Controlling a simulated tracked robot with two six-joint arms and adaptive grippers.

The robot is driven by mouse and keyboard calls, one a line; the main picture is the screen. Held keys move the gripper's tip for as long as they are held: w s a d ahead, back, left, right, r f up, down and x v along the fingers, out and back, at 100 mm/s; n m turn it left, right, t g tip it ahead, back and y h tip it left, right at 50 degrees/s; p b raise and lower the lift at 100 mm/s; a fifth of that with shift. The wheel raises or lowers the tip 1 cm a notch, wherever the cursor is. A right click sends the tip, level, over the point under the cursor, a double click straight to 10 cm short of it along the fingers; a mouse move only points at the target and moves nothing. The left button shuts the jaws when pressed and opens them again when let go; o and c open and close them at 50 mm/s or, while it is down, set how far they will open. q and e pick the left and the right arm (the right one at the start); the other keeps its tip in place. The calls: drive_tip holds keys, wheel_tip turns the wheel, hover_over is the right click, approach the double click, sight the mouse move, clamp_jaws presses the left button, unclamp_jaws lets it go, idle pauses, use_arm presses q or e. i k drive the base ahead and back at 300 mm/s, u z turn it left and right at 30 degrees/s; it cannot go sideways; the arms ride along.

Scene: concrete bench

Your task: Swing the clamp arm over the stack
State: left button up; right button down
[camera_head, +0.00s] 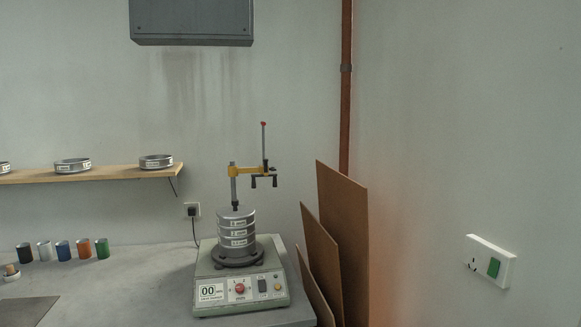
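In the head view a yellow clamp arm (250,171) sits on a grey upright post (234,188). The arm points right, and its outer end, with a red-tipped upright rod (264,145) and dark feet (264,182), is to the right of the stack rather than above it. The stack (236,232) is several silver sieves with white labels, upright on the round dark base of a shaker (240,291). The shaker's front has a display reading 00, a red knob and buttons. The post's lower end is hidden behind the stack. Neither of my grippers is in view.
The shaker stands on a concrete bench (140,270) near its right end. Brown boards (343,240) lean against the wall to its right. A shelf (100,173) with sieves is on the left. Several coloured cups (63,250) stand at the bench's left. Air around the clamp arm is clear.

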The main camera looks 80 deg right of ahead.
sight(232, 172)
drive_tip(key=u, duration=1.6)
drive_tip(key=i, duration=0.1)
drive_tip(key=z, duration=3.6)
drive_tip(key=i, duration=0.95)
drive_tip(key=u, duration=0.2)
drive_tip(key=k, duration=0.9)
drive_tip(key=z, duration=0.15)
drive_tip(key=i, duration=0.35)
drive_tip(key=z, duration=0.05)
